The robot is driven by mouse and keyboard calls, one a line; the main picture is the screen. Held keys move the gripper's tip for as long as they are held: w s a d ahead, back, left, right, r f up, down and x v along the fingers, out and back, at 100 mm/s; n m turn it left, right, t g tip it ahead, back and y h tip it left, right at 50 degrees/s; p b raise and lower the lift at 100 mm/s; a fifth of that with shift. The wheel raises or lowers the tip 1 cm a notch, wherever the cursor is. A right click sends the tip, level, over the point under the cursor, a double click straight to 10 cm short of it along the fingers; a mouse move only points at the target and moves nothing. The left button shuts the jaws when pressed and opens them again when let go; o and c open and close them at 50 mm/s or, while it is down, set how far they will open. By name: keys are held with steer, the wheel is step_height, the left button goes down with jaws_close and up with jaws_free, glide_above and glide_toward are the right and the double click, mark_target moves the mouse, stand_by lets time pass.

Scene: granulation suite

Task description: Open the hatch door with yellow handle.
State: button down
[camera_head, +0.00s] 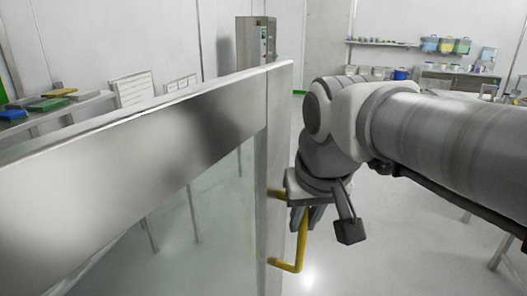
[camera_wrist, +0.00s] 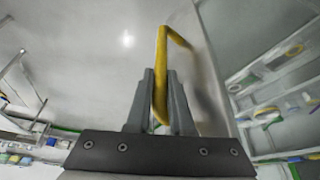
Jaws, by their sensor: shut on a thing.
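The hatch door (camera_head: 160,125) is a metal-framed panel with a glass pane, and it fills the left half of the head view. Its yellow handle (camera_head: 302,240) is a bar fixed to the right edge of the door. My gripper (camera_head: 305,218) is at the upper part of the handle, below my wrist. In the wrist view, my gripper's two fingers (camera_wrist: 160,100) are shut on the yellow handle (camera_wrist: 161,62), one on each side of the bar. The fingers partly hide the handle in the head view. The hinge side is out of view.
A bench with coloured folders (camera_head: 50,103) stands behind the door at left. A control cabinet (camera_head: 257,42) stands at the back. Shelves with bins (camera_head: 445,45) and a counter line the back right. The floor right of the door is mostly clear.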

steer(key=shift+d+r, duration=0.1)
steer(key=shift+d, duration=0.05)
stand_by(0.3)
steer(key=c, duration=0.8)
jaws_free()
steer(key=shift+s, duration=0.1)
steer(key=p+v, duration=0.2)
steer(key=v, duration=1.5)
steer(key=shift+s+p, duration=0.15)
steer(key=shift+p, duration=0.2)
steer(key=d+f, duration=0.3)
steer(key=f, duration=0.6)
steer(key=s+d+f+m+t, duration=0.1)
steer(key=d+f, duration=0.1)
steer(key=f, duration=0.6)
steer(key=shift+s+d+f+p, duration=0.3)
steer(key=shift+d+f, duration=0.05)
steer(key=shift+f, duration=0.05)
